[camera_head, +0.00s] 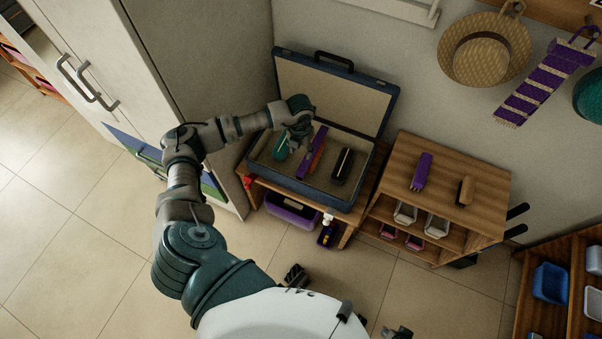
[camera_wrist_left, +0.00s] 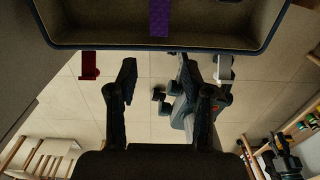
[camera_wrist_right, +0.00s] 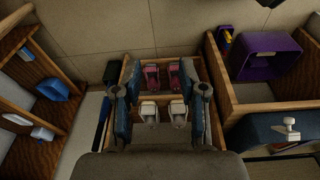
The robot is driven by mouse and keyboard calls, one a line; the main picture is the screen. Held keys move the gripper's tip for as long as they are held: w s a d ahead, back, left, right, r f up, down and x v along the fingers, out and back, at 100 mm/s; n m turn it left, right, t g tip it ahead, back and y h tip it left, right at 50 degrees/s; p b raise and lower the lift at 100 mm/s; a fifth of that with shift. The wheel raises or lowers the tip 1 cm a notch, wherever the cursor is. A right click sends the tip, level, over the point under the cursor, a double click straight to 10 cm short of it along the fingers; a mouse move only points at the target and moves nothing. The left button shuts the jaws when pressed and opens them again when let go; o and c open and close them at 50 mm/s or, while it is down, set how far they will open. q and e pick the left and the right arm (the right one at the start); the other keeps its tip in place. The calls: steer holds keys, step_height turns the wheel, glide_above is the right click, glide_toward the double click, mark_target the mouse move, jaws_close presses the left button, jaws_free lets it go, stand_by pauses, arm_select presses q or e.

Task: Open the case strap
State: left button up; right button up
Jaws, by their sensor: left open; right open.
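The case (camera_head: 349,206) is dark blue with a beige lining and stands on a wooden bench. Its lid (camera_head: 332,92) is raised against the wall. Inside lie a purple strap-like strip (camera_head: 313,150), a teal item (camera_head: 280,146) and a black item (camera_head: 342,166). My left gripper (camera_head: 299,136) is over the case's left part; its fingertips are hard to make out there. In the left wrist view the left gripper (camera_wrist_left: 157,78) is open and empty, with the case rim and a purple strip (camera_wrist_left: 160,18) above it. My right gripper (camera_wrist_right: 163,72) is open and empty, facing the small shelf.
A wooden shelf unit (camera_head: 425,212) right of the case carries a purple item (camera_head: 421,172) and a brown brush-like item (camera_head: 465,190). A tall cabinet (camera_head: 195,75) stands at left. A purple bin (camera_head: 291,212) sits below the case. A straw hat (camera_head: 485,48) hangs on the wall.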

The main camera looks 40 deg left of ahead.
arm_select(q)
steer(key=b, duration=0.2)
glide_above(300, 172)
step_height(300, 172, down, 8)
steer(key=shift+d+f, duration=0.1)
step_height(300, 172, down, 8)
steer(key=shift+f+b, duration=0.1)
steer(key=shift+b, duration=0.6)
steer(key=shift+f, duration=0.35)
arm_select(e)
steer(key=w+a+r+t+y, duration=0.1)
steer(key=w+a+r+t, duration=0.1)
steer(key=w+r+t, duration=0.2)
steer(key=w, duration=0.3)
steer(key=shift+w+a+r+t, duration=0.2)
steer(key=shift+w+r+t, duration=0.1)
steer(key=shift+w+t, duration=0.1)
arm_select(q)
jaws_close()
